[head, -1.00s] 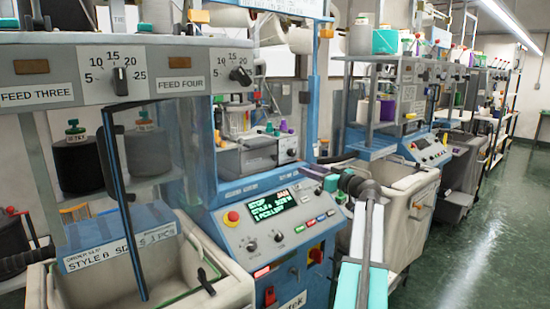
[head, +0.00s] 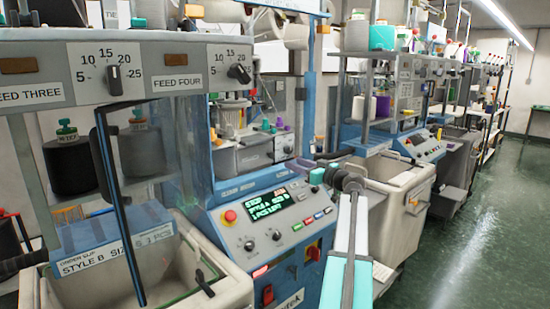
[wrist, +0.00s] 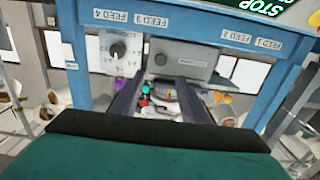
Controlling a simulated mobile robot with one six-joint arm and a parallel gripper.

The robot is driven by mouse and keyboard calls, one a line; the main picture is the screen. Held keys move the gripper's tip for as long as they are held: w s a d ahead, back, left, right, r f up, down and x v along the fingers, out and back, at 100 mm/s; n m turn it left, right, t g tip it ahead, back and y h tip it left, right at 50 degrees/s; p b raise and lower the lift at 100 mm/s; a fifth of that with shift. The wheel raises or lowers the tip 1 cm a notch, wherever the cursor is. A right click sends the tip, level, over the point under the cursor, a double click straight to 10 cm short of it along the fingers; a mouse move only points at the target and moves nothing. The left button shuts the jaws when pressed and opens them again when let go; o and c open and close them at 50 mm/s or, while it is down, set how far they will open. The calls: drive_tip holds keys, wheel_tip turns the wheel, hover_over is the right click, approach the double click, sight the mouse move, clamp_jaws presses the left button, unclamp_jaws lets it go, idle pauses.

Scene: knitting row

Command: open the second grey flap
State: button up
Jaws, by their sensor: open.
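My gripper (wrist: 160,98) shows in the wrist view as two dark fingers, apart, with nothing seen held between them. In the head view my arm reaches toward the blue machine, its wrist beside the control console (head: 268,225). In the head view a grey box with a knob (head: 254,156) stands behind the console. I cannot tell which part is the second grey flap.
A clear door with a dark frame (head: 115,205) stands at the left, above a cream bin (head: 75,290). Another cream bin (head: 395,210) stands right of my arm. The green aisle floor (head: 470,250) at the right is clear.

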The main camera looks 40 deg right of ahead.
sight(272, 156)
drive_tip(key=w+p, duration=0.1)
drive_tip(key=w, duration=0.3)
drive_tip(key=w+p, duration=0.1)
drive_tip(key=w, duration=0.3)
drive_tip(key=w+p, duration=0.1)
drive_tip(key=w, duration=0.3)
drive_tip(key=shift+d, duration=0.4)
drive_tip(key=shift+c, duration=0.5)
clamp_jaws()
drive_tip(key=shift+a, duration=0.2)
